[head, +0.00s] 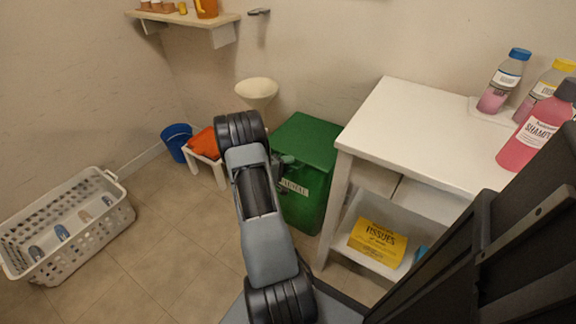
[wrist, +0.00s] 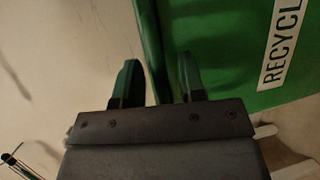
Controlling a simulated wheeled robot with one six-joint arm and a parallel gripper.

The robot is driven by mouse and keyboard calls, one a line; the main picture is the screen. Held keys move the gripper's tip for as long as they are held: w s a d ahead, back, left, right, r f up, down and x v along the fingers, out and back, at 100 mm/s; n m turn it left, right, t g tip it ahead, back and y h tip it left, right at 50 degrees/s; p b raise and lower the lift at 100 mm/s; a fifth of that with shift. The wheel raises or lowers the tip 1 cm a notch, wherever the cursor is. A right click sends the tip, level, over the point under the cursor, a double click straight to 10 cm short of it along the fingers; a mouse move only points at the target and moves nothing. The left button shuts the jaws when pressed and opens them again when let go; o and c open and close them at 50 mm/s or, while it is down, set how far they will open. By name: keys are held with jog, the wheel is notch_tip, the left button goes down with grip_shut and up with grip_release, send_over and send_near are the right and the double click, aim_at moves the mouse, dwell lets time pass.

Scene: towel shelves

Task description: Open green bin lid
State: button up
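The green bin (head: 308,143) stands against the wall, left of the white shelf unit, with its lid down. A white label is on its front, and the wrist view shows the bin (wrist: 225,50) sideways with "RECYCL" readable. My gripper (wrist: 158,80) is open, with its two fingers apart. The green lid edge (wrist: 149,38) lies in line with the gap between the fingers; I cannot tell whether either finger touches it. In the head view my gripper (head: 284,160) is at the bin's left front, partly hidden behind my arm.
The white shelf unit (head: 400,130) stands close on the bin's right, with bottles on top and a yellow tissue box (head: 377,243) below. A small white stool (head: 207,167) with an orange cloth and a blue bucket (head: 176,141) are left. A white basket (head: 70,225) is on the floor.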

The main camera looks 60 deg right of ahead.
jog(key=shift+c, duration=0.3)
grip_shut()
dwell(0.3)
